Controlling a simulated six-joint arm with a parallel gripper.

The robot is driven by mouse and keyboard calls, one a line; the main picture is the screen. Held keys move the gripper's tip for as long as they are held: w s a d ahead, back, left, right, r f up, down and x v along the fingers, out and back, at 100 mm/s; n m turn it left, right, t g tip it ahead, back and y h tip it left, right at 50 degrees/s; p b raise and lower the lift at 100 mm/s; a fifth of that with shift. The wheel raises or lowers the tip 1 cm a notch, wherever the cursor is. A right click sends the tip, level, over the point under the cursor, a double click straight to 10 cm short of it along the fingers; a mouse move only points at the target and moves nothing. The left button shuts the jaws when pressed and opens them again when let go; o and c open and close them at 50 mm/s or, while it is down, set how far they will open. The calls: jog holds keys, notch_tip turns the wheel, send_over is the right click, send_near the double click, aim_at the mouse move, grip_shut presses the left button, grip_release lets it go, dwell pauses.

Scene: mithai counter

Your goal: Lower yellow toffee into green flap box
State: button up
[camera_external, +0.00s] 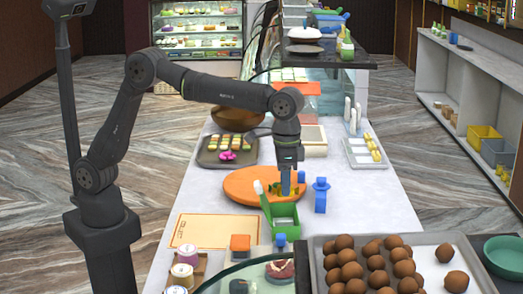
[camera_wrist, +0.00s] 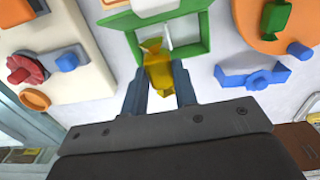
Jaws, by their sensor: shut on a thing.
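The yellow toffee (camera_wrist: 158,72) is pinched between the two fingers of my gripper (camera_wrist: 160,85) in the wrist view. The green flap box (camera_wrist: 200,42) lies just beyond the fingertips there, with a pale interior, and the toffee's far end overlaps its near rim in the picture. Contact cannot be told. In the external view my gripper (camera_external: 288,190) points down just behind the green box (camera_external: 285,226), whose raised green flap leans at its left side. The toffee is too small to make out clearly there.
An orange round board (camera_external: 238,186) lies behind the box. A blue fixture (camera_external: 320,196) stands close on the right; it also shows in the wrist view (camera_wrist: 252,77). A tray of brown balls (camera_external: 450,248) sits at front right, and a tan mat (camera_external: 203,231) at left.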

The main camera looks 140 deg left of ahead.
jog(key=shift+w+d+f, duration=0.2)
jog(key=shift+f, duration=0.65)
jog(key=shift+w+d+f, duration=0.15)
jog(key=shift+w+f, duration=0.05)
jog(key=shift+f, duration=0.65)
jog(key=shift+w+d+f, duration=0.2)
jog(key=shift+f, duration=0.65)
jog(key=shift+f, duration=1)
jog(key=o, duration=1)
notch_tip(320, 180, up, 7)
jog(key=shift+r, duration=0.1)
dwell(0.4)
